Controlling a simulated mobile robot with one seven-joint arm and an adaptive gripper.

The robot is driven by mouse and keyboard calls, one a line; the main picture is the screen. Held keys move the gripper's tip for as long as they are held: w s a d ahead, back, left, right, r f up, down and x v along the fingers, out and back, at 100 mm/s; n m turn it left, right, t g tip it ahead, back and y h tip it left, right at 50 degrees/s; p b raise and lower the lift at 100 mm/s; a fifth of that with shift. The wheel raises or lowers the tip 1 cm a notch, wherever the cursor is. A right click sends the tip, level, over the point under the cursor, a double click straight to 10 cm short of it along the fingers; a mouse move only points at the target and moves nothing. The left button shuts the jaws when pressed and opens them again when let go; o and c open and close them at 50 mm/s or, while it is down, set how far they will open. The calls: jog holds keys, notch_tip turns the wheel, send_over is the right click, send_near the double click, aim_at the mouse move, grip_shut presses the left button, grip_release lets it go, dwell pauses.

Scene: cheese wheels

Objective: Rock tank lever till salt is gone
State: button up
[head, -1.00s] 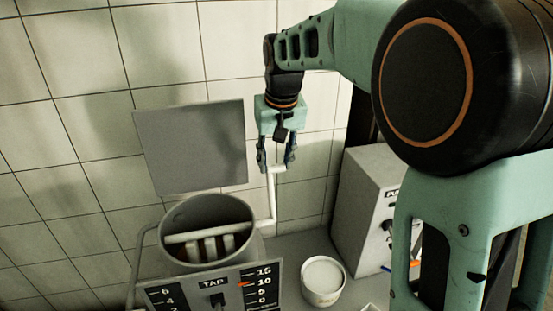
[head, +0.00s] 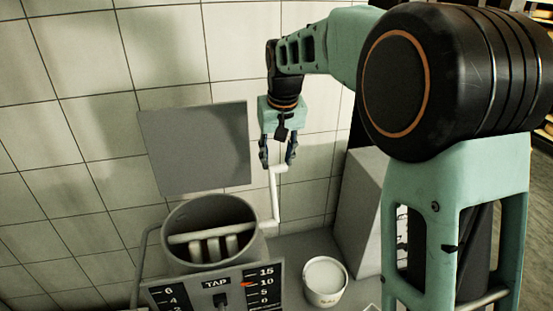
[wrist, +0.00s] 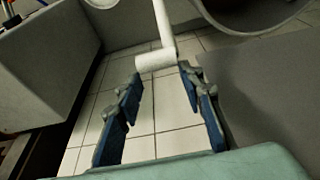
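The grey metal tank (head: 167,238) stands at lower centre in the head view, open at the top, with pale bars inside. No salt can be made out in it. The white cranked lever (head: 274,205) rises from its right side, and its short grip piece also shows in the wrist view (wrist: 156,61). My gripper (head: 278,162) points down over the lever's top end. In the wrist view, my gripper's fingers (wrist: 162,75) are spread apart, with the grip piece at or just beyond the fingertips. I cannot tell whether they touch it.
A white tub (head: 325,283) of pale stuff stands right of the tank. A grey box (head: 362,200) stands behind it, partly hidden by my arm. A grey panel (head: 195,148) is by the tiled wall. The tank's front plate (head: 216,297) reads TAP and has scales.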

jog(key=shift+o, duration=1.4)
jog(key=shift+w+f, duration=0.15)
jog(key=shift+f, duration=0.05)
jog(key=v, duration=1.2)
jog(key=shift+d, duration=0.1)
